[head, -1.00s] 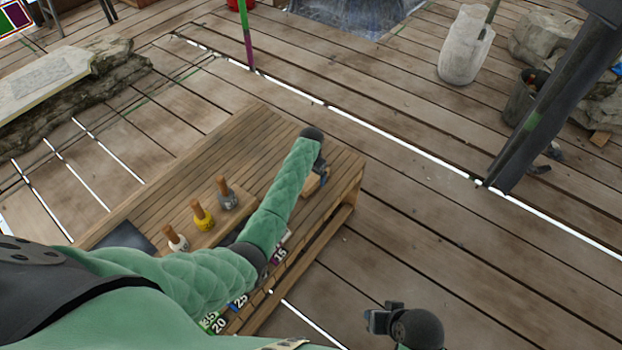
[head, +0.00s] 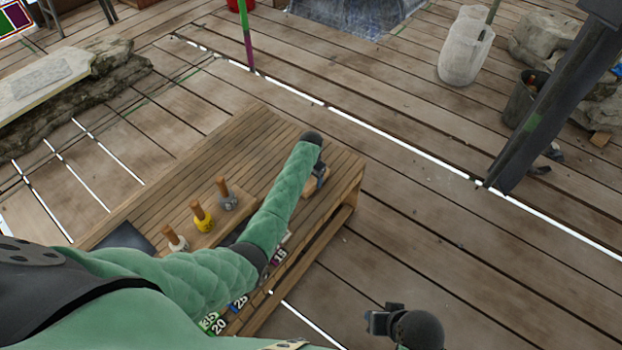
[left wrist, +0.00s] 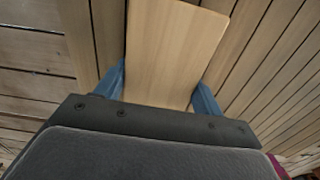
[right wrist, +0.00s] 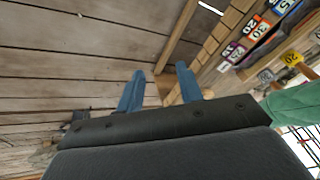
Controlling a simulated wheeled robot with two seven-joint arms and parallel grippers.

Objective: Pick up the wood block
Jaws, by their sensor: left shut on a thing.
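The wood block (left wrist: 178,45) is a pale flat-faced piece. In the left wrist view it lies between the two blue fingers of my left gripper (left wrist: 160,82), which is shut on it. In the head view my left gripper (head: 318,180) is at the right end of the slatted wooden bench, and the block is mostly hidden beneath it. I cannot tell whether the block still touches the bench top. My right gripper (right wrist: 158,88) is open and empty, its blue fingers apart, out over the deck; in the head view it is at the bottom (head: 378,320).
The slatted bench (head: 240,140) carries several wooden-handled pegs, with a yellow one (head: 202,217) in the middle. Numbered tags (head: 238,302) line its front edge. A dark post (head: 550,110) and a white container (head: 465,50) stand on the deck.

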